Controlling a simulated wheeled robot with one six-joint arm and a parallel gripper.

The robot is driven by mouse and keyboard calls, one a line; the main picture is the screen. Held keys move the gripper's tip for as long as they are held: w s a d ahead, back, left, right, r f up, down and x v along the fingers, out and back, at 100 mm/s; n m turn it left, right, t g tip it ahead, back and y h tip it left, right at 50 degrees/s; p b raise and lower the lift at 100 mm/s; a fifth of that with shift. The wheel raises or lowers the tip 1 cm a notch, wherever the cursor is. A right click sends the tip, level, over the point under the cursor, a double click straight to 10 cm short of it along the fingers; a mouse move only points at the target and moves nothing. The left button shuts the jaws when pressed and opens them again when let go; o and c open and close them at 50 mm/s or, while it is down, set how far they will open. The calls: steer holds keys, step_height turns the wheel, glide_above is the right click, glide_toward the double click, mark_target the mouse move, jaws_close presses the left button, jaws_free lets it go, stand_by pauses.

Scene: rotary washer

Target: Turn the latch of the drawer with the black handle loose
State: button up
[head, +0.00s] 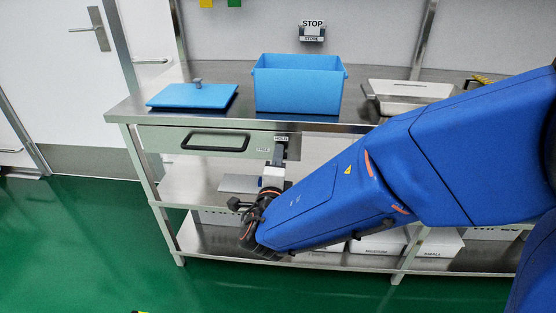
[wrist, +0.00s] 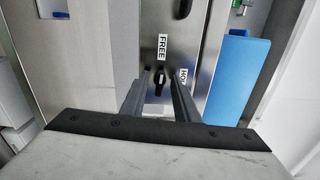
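The drawer with the black handle (head: 215,141) sits shut under the left part of the steel bench in the head view. Its front carries a FREE label (head: 263,150) and a HOLD label (head: 281,138) at the right end. In the wrist view the small black latch (wrist: 159,80) shows between my two fingers, near a FREE label (wrist: 163,47) and a partly covered HOLD label (wrist: 184,76). My gripper (wrist: 159,88) is open, one finger on each side of the latch in the picture. I cannot tell if they touch it. In the head view my gripper hides the latch.
A blue bin (head: 298,84) and a flat blue lid (head: 193,95) are on the bench (head: 140,106). A steel tray (head: 408,92) stands further right. Lower shelves hold white boxes (head: 380,241). Green floor is clear at front left.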

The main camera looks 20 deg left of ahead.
steer(key=v, duration=1.7)
steer(key=shift+s, duration=0.2)
